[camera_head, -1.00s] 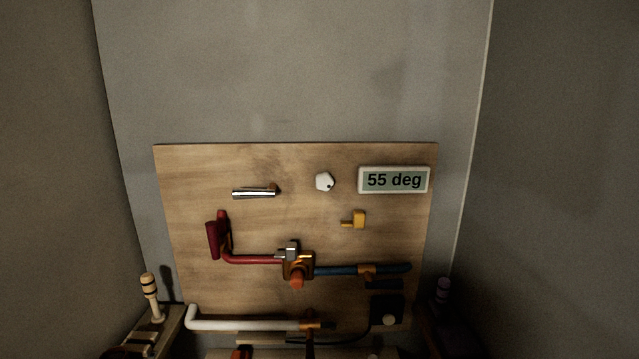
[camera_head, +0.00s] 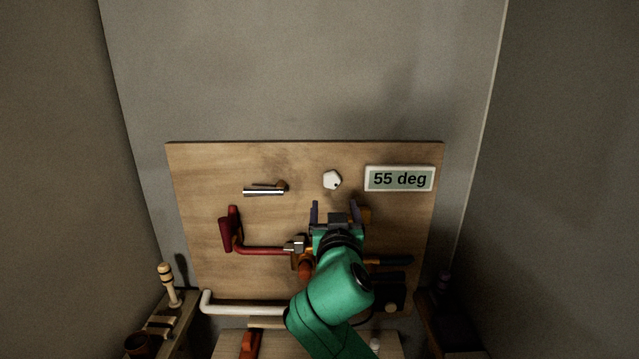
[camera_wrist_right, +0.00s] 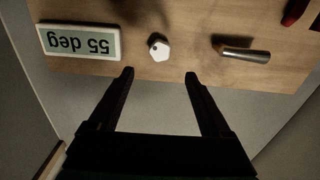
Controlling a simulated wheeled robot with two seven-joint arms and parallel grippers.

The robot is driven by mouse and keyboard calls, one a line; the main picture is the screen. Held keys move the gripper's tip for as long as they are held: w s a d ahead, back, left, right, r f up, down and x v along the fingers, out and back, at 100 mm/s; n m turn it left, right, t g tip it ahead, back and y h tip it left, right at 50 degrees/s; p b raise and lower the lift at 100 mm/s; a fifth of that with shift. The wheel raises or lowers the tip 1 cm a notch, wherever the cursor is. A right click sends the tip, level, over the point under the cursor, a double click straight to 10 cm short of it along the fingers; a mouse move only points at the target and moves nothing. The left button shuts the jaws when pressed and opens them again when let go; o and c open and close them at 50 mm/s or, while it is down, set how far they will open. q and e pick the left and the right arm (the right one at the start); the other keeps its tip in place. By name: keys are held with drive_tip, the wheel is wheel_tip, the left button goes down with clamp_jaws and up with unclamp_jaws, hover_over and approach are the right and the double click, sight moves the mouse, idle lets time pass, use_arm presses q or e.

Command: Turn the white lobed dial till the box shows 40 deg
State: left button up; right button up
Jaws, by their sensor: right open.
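The white lobed dial (camera_head: 332,180) is on the upper part of the wooden board, with a small dark mark near its lower right edge. The display box (camera_head: 399,179) to its right reads "55 deg". My right gripper (camera_head: 334,207) is in front of the board just below the dial, open and empty. In the right wrist view, the dial (camera_wrist_right: 159,47) appears beyond and between the two spread fingertips (camera_wrist_right: 159,74), apart from both. The display box (camera_wrist_right: 79,42) is upside down at the left there. My left gripper is not in view.
A metal lever (camera_head: 264,189) is left of the dial. A red handle (camera_head: 230,230) and red pipe are lower left, and a white pipe (camera_head: 245,308) runs along the bottom. My right arm hides the yellow part and much of the blue pipe. The wall above the board is bare.

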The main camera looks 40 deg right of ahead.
sight(332, 184)
drive_tip(key=p+x, duration=0.4)
drive_tip(key=x, duration=0.8)
drive_tip(key=shift+w+d, duration=0.1)
drive_tip(key=shift+d, duration=0.1)
drive_tip(key=shift+w+d+f, duration=0.1)
drive_tip(key=shift+w+d, duration=0.15)
drive_tip(key=shift+w, duration=0.1)
clamp_jaws()
